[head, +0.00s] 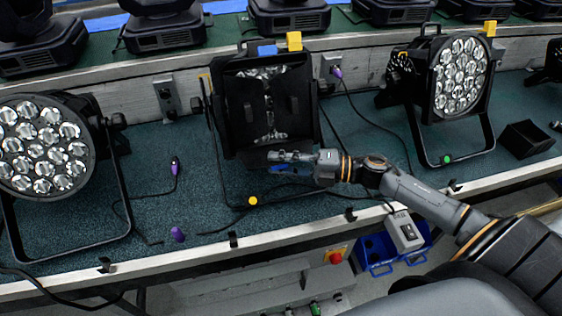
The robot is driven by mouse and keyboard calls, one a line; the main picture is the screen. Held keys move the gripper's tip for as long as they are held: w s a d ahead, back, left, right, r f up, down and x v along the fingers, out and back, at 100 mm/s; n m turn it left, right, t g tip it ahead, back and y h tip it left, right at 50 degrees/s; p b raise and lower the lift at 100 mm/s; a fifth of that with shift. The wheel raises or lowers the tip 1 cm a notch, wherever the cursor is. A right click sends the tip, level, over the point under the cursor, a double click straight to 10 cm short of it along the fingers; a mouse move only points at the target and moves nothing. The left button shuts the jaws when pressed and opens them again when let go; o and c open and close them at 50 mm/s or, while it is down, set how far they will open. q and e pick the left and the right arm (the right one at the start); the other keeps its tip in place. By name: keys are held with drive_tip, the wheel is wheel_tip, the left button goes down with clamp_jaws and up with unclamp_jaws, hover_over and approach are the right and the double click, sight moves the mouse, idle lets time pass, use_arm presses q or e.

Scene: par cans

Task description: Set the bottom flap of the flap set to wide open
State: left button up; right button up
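The flap set (240,110) is black and is mounted on the front of the middle par can, with lit silvery lenses showing between its side flaps. Its bottom edge, where the bottom flap (241,152) sits, is dark and partly hidden behind my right gripper, so its exact angle is hard to tell. My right gripper (277,156) reaches in from the right and lies across the lower right of the flap set, pointing left. Whether it touches the flap is unclear, and the gap between its fingers cannot be made out. My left gripper is not in view.
Other par cans stand at left (44,145) and right (461,75) on the teal shelf (375,165). Cables with purple plugs (176,166) lie on it. A black open box (526,139) sits at right. A blue crate (377,247) is below the front edge.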

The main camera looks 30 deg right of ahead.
drive_tip(key=shift+o, duration=0.9)
drive_tip(key=shift+d, duration=0.1)
drive_tip(key=v, duration=1.1)
drive_tip(key=shift+s+d, duration=0.3)
drive_tip(key=shift+s+f, duration=0.1)
